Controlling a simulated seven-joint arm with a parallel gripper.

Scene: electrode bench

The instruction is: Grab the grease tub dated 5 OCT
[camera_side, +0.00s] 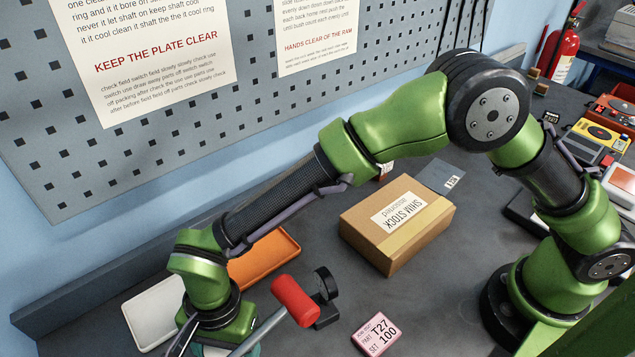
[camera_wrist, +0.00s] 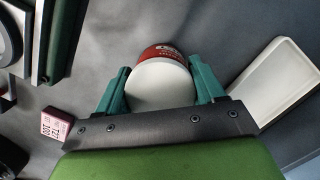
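A tub (camera_wrist: 160,90) with a pale lid and a red label band (camera_wrist: 162,50) stands between my gripper's fingers in the wrist view. Small print shows on the band, but I cannot read a date. My gripper (camera_wrist: 157,68) has one teal finger on each side of the tub. Both fingers lie close to its sides, and I cannot tell whether they touch it. In the side view my gripper end is low at the left, its fingers mostly cut off at the bottom edge, and I cannot make out the tub.
A white tray (camera_side: 150,311) and an orange tray (camera_side: 262,262) lie near my wrist. A red cylindrical grip (camera_side: 295,300) on a grey rod stands close by. A pink T27 label block (camera_side: 376,334) and a SHIM STOCK box (camera_side: 420,249) are to the right. A pegboard (camera_side: 240,110) is behind.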

